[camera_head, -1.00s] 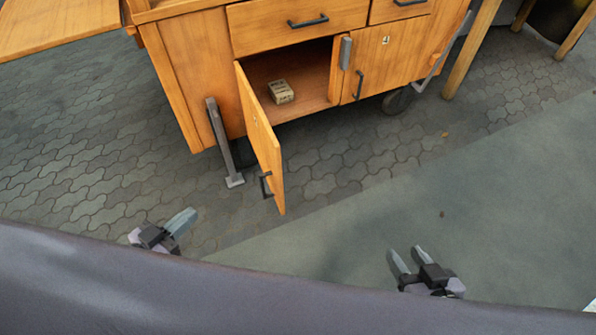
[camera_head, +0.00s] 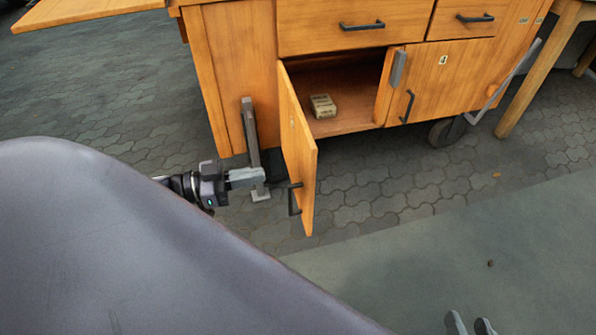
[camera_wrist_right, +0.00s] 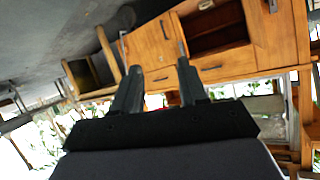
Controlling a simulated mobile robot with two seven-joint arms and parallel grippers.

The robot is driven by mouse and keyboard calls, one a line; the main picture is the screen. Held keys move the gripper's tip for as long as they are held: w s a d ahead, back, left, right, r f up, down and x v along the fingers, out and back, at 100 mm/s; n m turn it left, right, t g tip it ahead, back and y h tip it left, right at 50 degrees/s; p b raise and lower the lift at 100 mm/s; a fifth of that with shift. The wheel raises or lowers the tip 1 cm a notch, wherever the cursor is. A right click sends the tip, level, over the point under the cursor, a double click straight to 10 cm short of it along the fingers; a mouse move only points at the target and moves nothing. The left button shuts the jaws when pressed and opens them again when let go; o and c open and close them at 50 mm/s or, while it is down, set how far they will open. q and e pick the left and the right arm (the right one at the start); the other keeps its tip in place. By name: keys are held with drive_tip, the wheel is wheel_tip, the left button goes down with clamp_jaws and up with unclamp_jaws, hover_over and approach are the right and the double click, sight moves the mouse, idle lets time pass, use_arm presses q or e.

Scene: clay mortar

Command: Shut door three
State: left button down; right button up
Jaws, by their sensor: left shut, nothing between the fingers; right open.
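The open cabinet door (camera_head: 299,150) hangs on the left side of the lower compartment and swings out toward me, with a dark handle (camera_head: 294,199) near its free edge. My left gripper (camera_head: 259,176) is shut and empty, just left of the door's outer face, in front of the metal leg; whether it touches the door I cannot tell. My right gripper (camera_head: 472,325) is open and empty at the bottom edge of the head view, away from the cabinet. Its fingers also show in the right wrist view (camera_wrist_right: 158,88).
A small box (camera_head: 323,106) lies inside the open compartment. Door 4 (camera_head: 436,82) to the right is shut, and the drawers (camera_head: 350,25) above are shut. A metal leg (camera_head: 251,135) stands left of the door. A wooden table (camera_head: 535,75) is at the right. The floor in front is clear.

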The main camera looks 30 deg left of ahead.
sight(310, 167)
use_arm(q)
drive_tip(key=b+x, duration=0.2)
drive_tip(key=x, duration=0.7)
drive_tip(key=shift+f, duration=0.1)
drive_tip(key=shift+w+d, duration=0.25)
use_arm(e)
drive_tip(key=shift+w+a+f+y, duration=0.15)
drive_tip(key=shift+a+y, duration=0.3)
drive_tip(key=shift+a, duration=0.15)
drive_tip(key=shift+w+a+f+y, duration=0.15)
drive_tip(key=shift+a+y, duration=0.3)
drive_tip(key=shift+a, duration=0.1)
drive_tip(key=shift+r+m, duration=0.15)
drive_tip(key=shift+m, duration=0.15)
